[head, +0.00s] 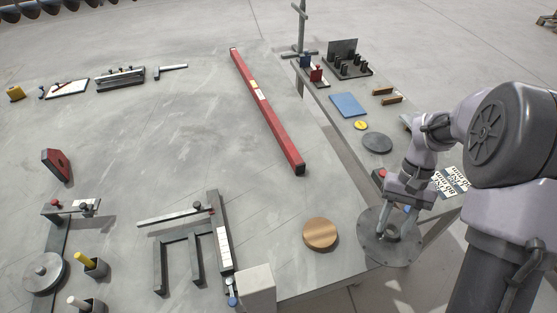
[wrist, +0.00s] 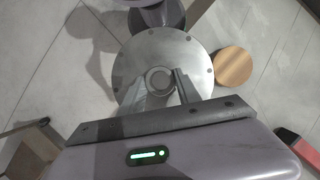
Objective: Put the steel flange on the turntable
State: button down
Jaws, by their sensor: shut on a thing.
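My gripper (head: 391,229) points down over a large round grey steel disc (head: 374,246) at the table's right front corner. In the wrist view, my gripper's fingers (wrist: 164,85) are shut on the round raised hub of the steel flange (wrist: 158,79), at the middle of the disc. The disc shows small holes around its rim. I cannot tell whether hub and disc are one piece, or whether the disc is the turntable with the flange resting on it. Its underside is hidden.
A wooden disc (head: 320,234) lies on the table beside the steel disc. A long red beam (head: 266,110) lies across the tabletop. A side table holds a dark disc (head: 377,143) and a blue plate (head: 348,105). A white block (head: 256,287) stands at the front edge. The table's middle is clear.

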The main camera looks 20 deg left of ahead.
aim_at(43, 272)
jog(key=k+z, duration=0.2)
jog(key=z, duration=0.2)
jog(key=k+l+z, duration=0.1)
jog(key=z, duration=0.3)
jog(key=k+j+z, duration=0.2)
jog(key=k+z, duration=0.95)
jog(key=k, duration=0.2)
jog(key=k+j+u, duration=0.1)
jog(key=k+u, duration=0.4)
jog(key=u, duration=0.4)
jog(key=k+j+u, duration=0.1)
jog(key=u, duration=0.3)
jog(key=j+u, duration=0.1)
jog(key=u, duration=0.3)
jog(key=j+u, duration=0.1)
jog(key=u, duration=0.3)
jog(key=i+j, duration=0.4)
